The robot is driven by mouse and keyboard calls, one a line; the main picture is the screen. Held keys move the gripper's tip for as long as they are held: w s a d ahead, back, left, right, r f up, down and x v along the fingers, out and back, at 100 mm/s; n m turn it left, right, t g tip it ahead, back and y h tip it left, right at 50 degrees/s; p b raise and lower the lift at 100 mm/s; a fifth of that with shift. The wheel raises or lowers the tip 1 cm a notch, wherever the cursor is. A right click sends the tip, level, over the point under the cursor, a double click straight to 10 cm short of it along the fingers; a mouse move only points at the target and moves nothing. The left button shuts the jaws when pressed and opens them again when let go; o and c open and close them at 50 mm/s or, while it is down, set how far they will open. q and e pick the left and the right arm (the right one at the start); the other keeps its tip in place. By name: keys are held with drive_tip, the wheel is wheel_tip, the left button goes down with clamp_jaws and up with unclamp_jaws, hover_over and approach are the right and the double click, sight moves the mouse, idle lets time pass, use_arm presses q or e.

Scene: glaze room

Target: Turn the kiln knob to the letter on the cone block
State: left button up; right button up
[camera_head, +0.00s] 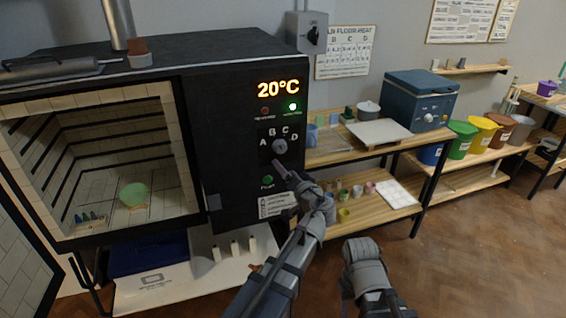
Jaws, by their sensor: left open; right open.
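The kiln knob (279,147) is a grey dial on the dark front panel, with the letters A, B, C and D around its upper side. I cannot tell which letter it points to. My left gripper (284,171) is open just below the knob; I cannot tell whether it touches. The cone block (91,221) with several small dark cones stands at the front left of the kiln floor; its letter is too small to read. My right gripper (360,246) is open and empty in front of the shelves, its fingertips hard to make out.
The kiln (235,110) door stands open at left, with a green round piece (133,194) inside. The display (278,89) reads 20°C, a green lamp (292,106) is lit, and a green button (267,180) sits below the knob. Shelves with pots and buckets stand at right.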

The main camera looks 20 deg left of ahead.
sight(282, 150)
use_arm(q)
drive_tip(key=shift+w+a+r+m+t, duration=0.25)
drive_tip(key=shift+w+a, duration=0.4)
drive_tip(key=shift+w, duration=0.8)
drive_tip(key=shift+w+a+r+m+t, duration=0.1)
drive_tip(key=shift+w+a+r+t, duration=0.3)
drive_tip(key=shift+w, duration=1.05)
drive_tip(key=shift+w+a+r+m+t, duration=0.15)
drive_tip(key=shift+w+a+t, duration=0.2)
drive_tip(key=shift+w+a, duration=0.8)
drive_tip(key=shift+w+d, duration=0.25)
drive_tip(key=shift+d, duration=0.05)
drive_tip(key=c, duration=1.2)
